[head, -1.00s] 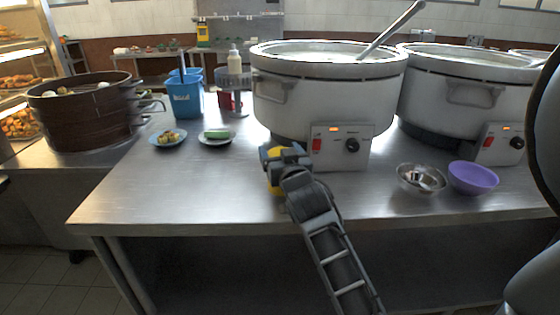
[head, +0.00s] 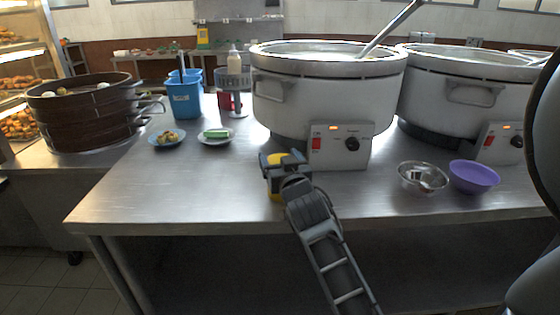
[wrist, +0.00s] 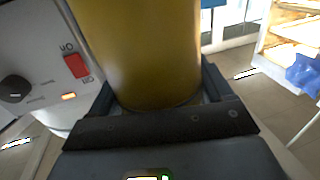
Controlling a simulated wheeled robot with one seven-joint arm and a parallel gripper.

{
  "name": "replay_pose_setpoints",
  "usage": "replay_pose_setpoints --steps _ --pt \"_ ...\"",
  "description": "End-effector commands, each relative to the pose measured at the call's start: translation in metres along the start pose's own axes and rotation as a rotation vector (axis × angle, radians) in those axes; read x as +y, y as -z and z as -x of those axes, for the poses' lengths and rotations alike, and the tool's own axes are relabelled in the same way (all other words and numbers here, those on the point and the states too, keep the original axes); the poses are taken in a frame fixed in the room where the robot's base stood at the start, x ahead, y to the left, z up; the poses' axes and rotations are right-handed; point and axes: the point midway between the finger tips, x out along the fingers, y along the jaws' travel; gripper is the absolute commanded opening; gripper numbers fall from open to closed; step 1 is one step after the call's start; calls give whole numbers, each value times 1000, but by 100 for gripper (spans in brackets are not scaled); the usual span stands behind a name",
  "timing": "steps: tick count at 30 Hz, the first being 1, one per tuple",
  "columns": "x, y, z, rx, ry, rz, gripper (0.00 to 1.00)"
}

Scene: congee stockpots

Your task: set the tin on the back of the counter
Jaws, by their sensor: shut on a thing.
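The tin is a yellow cylinder; it fills the upper middle of the wrist view (wrist: 145,50). In the head view only a little yellow of the tin (head: 288,158) shows between the fingers. My gripper (head: 282,161) is shut on the tin, above the steel counter (head: 170,200) in front of the left stockpot's control box. Whether the tin touches the counter is hidden. The back of the counter lies behind the plates and the left stockpot.
The left stockpot (head: 285,105) and right stockpot (head: 475,100) fill much of the counter. Metal bowl (head: 415,188) and purple bowl (head: 474,178) are right. Front left is bare.

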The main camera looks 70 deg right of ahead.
Motion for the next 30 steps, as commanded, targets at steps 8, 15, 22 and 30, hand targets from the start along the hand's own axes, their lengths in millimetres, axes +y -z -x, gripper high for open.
replay_pose_setpoints --steps 8,15,22,30 --pt "1 -19 1 -33 -2 4 100" --pt "1 -18 2 -36 -3 5 100" --pt "0 -9 10 -38 -2 6 100" --pt "0 -3 64 -27 -1 4 100"
